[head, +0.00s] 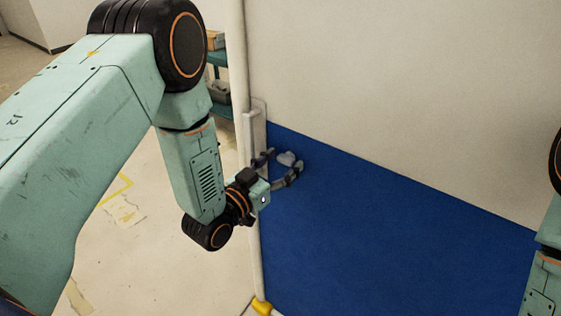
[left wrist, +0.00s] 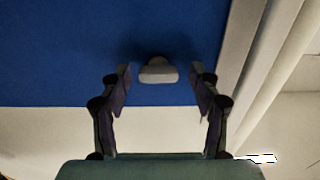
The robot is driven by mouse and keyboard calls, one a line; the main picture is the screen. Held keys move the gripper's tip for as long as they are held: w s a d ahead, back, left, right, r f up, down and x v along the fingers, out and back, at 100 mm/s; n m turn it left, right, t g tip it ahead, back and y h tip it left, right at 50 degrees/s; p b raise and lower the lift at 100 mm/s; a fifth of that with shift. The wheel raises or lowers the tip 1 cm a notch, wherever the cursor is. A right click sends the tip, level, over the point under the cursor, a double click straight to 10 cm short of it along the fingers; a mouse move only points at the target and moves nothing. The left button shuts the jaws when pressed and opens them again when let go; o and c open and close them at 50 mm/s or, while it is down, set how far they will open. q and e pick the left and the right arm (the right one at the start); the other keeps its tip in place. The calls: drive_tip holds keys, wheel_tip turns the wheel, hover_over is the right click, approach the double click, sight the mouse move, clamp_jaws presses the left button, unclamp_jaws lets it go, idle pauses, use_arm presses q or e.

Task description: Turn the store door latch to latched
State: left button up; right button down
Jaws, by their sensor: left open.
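The latch is a small pale grey knob (head: 286,158) on the door (head: 390,215), which is blue below and off-white above. In the left wrist view the latch knob (left wrist: 158,71) lies with its long side across the picture, on the blue part near the off-white border. My left gripper (head: 277,165) is open, with its fingers on either side of the knob. In the left wrist view the fingers (left wrist: 160,85) show gaps to the knob on both sides. Part of my right arm shows at the right edge of the head view; its gripper is out of sight.
Behind are teal shelves (head: 219,108) with boxes. A yellow piece (head: 261,307) sits at the post's foot. Floor to the left is open.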

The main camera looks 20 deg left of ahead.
use_arm(q)
drive_tip(key=shift+s, duration=0.1)
drive_tip(key=shift+w+d, duration=0.15)
drive_tip(key=shift+w, duration=0.05)
drive_tip(key=c, duration=0.9)
drive_tip(key=shift+c, duration=1.3)
